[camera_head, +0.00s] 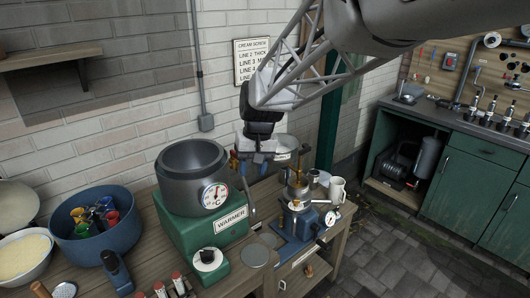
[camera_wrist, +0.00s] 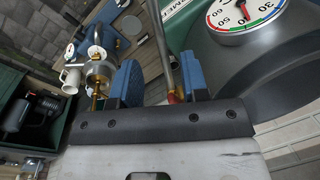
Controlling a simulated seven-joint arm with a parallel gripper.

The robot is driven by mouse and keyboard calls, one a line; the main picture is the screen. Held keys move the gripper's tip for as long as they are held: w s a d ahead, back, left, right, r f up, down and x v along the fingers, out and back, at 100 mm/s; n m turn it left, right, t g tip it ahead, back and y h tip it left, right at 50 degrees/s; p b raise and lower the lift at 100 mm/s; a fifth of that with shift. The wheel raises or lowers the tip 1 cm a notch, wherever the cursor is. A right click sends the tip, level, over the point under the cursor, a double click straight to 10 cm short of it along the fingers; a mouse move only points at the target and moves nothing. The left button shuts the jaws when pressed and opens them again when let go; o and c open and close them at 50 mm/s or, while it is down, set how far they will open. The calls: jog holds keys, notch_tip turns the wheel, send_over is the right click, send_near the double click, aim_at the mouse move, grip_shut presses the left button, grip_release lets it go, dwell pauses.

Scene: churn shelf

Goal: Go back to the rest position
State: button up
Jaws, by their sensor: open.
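My gripper (camera_head: 251,160) hangs at the end of my arm, just right of the grey warmer pot and above the wooden bench. Its blue fingers also show in the wrist view (camera_wrist: 156,88), spread apart with a gap between them. A thin grey rod with a red and brass tip (camera_wrist: 168,62) shows in that gap; I cannot tell if it lies between the fingers or beyond them. The grey pot (camera_head: 189,165) with a round dial sits on the green warmer base (camera_head: 190,226). The pot wall and dial (camera_wrist: 240,15) are close beside the fingers in the wrist view.
A blue bowl (camera_head: 127,238) with coloured-handled items stands at the left. A brass cup (camera_head: 297,188) on a blue scale-like device (camera_head: 296,226) and a white mug (camera_head: 337,190) stand right of my gripper. A wall shelf (camera_head: 48,59) is at upper left. Open floor lies at lower right.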

jog(key=shift+d, duration=0.1)
jog(key=s+d+m+t+h, duration=0.2)
jog(key=s+d+m+t, duration=0.1)
jog(key=s+d, duration=2.4)
jog(key=shift+s+r+m, duration=0.3)
jog(key=shift+r+m, duration=0.05)
jog(key=shift+m, duration=0.15)
dwell(1.3)
